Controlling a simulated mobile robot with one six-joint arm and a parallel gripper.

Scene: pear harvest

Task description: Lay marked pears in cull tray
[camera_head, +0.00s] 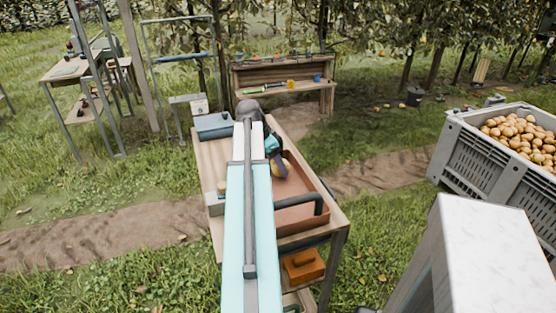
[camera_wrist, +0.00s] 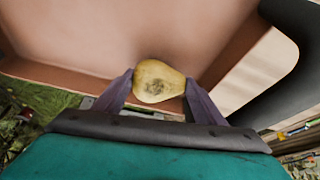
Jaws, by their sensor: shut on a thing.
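A yellow pear (camera_wrist: 158,82) with a dark brown blotch is between the two fingers of my gripper (camera_wrist: 160,98) in the wrist view. My gripper is shut on it, one finger on each side. In the head view the pear (camera_head: 279,168) shows below my gripper (camera_head: 277,160), over the reddish-brown tray (camera_head: 300,216) on the wooden table. The tray's pale floor and wall (camera_wrist: 70,74) fill much of the wrist view. I cannot tell whether the pear touches the tray floor. My arm hides the left part of the tray in the head view.
A blue-grey box (camera_head: 213,126) stands at the table's far left corner. A dark handle (camera_head: 318,205) rises at the tray's near right. A grey crate (camera_head: 487,170) full of pears stands at the right. An orange box (camera_head: 303,265) sits under the table.

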